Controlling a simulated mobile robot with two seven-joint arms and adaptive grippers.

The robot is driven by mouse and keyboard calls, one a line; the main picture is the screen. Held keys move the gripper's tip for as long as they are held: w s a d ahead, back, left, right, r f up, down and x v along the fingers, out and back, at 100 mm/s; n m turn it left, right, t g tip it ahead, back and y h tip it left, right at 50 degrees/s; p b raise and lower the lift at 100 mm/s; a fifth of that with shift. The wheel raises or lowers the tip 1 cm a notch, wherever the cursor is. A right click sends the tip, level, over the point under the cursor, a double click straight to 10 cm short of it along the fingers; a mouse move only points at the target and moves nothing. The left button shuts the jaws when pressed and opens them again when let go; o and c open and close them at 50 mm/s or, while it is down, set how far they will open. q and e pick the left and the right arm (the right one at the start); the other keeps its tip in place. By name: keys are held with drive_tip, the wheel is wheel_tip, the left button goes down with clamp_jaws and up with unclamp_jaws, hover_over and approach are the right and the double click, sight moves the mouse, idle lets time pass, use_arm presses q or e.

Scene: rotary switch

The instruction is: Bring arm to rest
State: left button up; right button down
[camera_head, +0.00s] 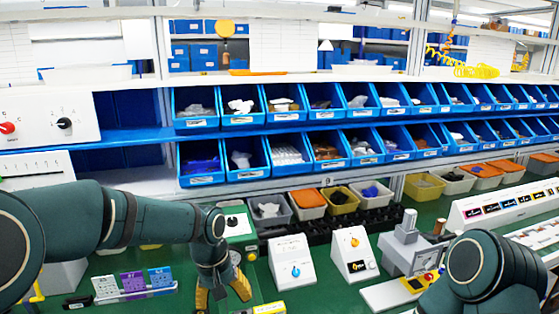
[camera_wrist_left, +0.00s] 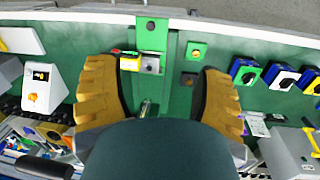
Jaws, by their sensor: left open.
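My left arm reaches in from the left in the head view, and my left gripper (camera_head: 223,292) points down over the green bench. In the left wrist view its two yellow fingers stand wide apart, and the left gripper (camera_wrist_left: 160,75) has nothing between them but the green bench surface and small fittings beyond. A white switch box with a blue knob (camera_head: 292,262) stands to the right of the gripper, apart from it. A white switch box with an orange knob (camera_head: 351,254) stands further right. My right arm shows at the lower right; its gripper is out of view.
Two rows of blue bins (camera_head: 290,152) line the back above the bench. Coloured cards (camera_head: 133,285) stand left of the gripper. A grey device (camera_head: 404,250) stands near my right arm. A panel with a black knob (camera_head: 64,123) is at the far left.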

use_arm(q)
drive_tip(key=s+f+h, duration=0.1)
drive_tip(key=s+f, duration=0.4)
drive_tip(key=f, duration=0.4)
drive_tip(key=s+d+f+t, duration=0.1)
drive_tip(key=s+f, duration=0.5)
drive_tip(key=f, duration=0.3)
drive_tip(key=s+f+t+h, duration=0.1)
drive_tip(key=s+f, duration=0.4)
drive_tip(key=f, duration=0.5)
drive_tip(key=shift+s+d+h+b, duration=0.3)
drive_tip(key=shift+d+b, duration=0.05)
drive_tip(key=shift+b, duration=0.1)
